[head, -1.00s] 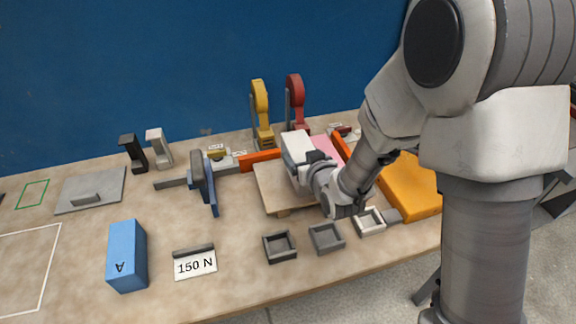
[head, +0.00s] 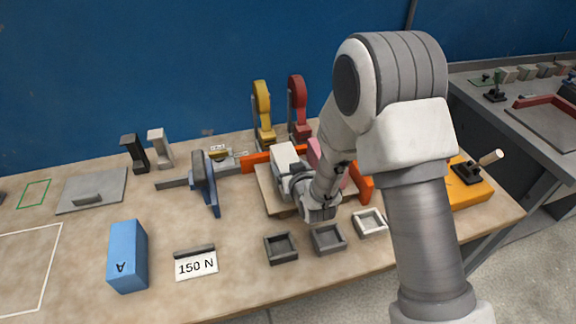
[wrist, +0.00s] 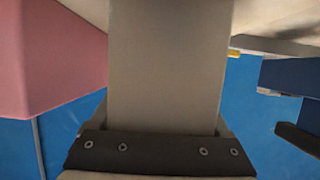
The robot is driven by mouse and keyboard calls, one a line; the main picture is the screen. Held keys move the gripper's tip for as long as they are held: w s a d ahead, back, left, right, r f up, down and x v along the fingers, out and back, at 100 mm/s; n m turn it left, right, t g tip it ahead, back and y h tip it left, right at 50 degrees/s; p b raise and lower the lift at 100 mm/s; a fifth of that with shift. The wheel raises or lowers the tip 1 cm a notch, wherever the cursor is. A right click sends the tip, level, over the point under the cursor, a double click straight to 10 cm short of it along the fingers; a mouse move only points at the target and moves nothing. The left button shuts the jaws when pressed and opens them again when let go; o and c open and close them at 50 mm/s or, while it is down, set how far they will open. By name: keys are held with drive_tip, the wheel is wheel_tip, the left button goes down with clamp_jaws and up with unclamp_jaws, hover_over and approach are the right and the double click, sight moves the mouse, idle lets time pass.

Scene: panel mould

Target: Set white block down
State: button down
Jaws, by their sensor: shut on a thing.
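The white block (head: 285,156) is held in my gripper (head: 291,173), over the light wooden board (head: 265,190) in the head view. In the wrist view the block (wrist: 168,65) fills the middle, beyond the dark gripper bar (wrist: 160,155). My gripper is shut on it, though the fingertips are mostly hidden. A pink block (head: 315,151) stands close to the right of the white block, partly behind my arm; it also shows at the left in the wrist view (wrist: 50,60). I cannot tell whether the white block touches the board.
Orange bars (head: 258,161) edge the board area. Yellow (head: 262,104) and red (head: 298,103) upright clamps stand behind. Dark (head: 280,247), grey (head: 327,239) and white (head: 369,222) trays lie in front. A blue stand (head: 206,184) is left of the board.

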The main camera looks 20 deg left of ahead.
drive_tip(key=shift+r, duration=0.1)
unclamp_jaws()
